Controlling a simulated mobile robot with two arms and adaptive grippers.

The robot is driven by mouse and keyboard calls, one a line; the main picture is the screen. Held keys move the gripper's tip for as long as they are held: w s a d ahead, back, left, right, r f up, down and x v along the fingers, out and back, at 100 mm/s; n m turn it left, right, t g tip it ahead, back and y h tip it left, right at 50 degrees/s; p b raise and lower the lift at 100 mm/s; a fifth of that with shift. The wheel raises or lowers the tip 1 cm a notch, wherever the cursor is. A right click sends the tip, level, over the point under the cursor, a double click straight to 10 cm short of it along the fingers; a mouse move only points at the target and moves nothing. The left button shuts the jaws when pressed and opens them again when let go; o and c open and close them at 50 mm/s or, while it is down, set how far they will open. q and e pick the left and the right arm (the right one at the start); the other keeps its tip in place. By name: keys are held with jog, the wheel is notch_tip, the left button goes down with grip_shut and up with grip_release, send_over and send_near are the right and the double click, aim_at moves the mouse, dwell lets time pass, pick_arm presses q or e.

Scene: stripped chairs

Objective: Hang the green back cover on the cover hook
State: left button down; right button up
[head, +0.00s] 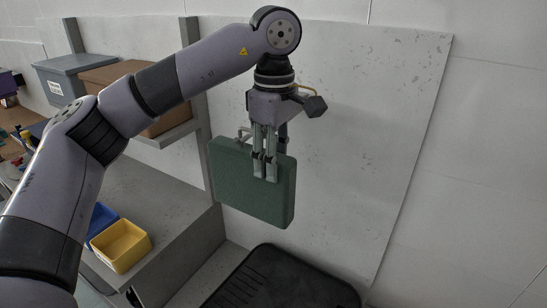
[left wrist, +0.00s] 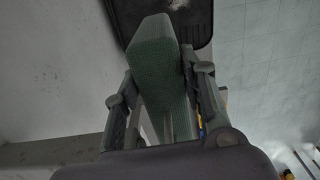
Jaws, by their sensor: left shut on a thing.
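The green back cover (head: 240,190) is a flat, padded panel with rounded corners. It hangs roughly upright from my left gripper (head: 265,168), in front of the grey panel. The gripper is shut on its upper edge. In the left wrist view the cover (left wrist: 158,52) lies between the two fingers of the gripper (left wrist: 163,85). A small metal piece (head: 243,132), perhaps the cover hook, shows at the cover's top left edge. The cover and gripper partly hide this area, and I cannot tell whether cover and metal piece touch. My right gripper is not in view.
A speckled grey panel (head: 350,130) stands behind the cover. A black tray (head: 280,285) lies below it. A yellow bin (head: 121,246) and a blue bin (head: 101,217) sit at lower left. A lidded grey box (head: 75,72) and a brown box (head: 115,78) stand on the upper left shelf.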

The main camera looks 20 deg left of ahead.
pick_arm(q)
jog(key=c, duration=0.9)
grip_release()
jog(key=shift+c, duration=0.2)
jog(key=shift+r, duration=0.15)
notch_tip(320, 180, up, 12)
jog(key=shift+f, duration=0.2)
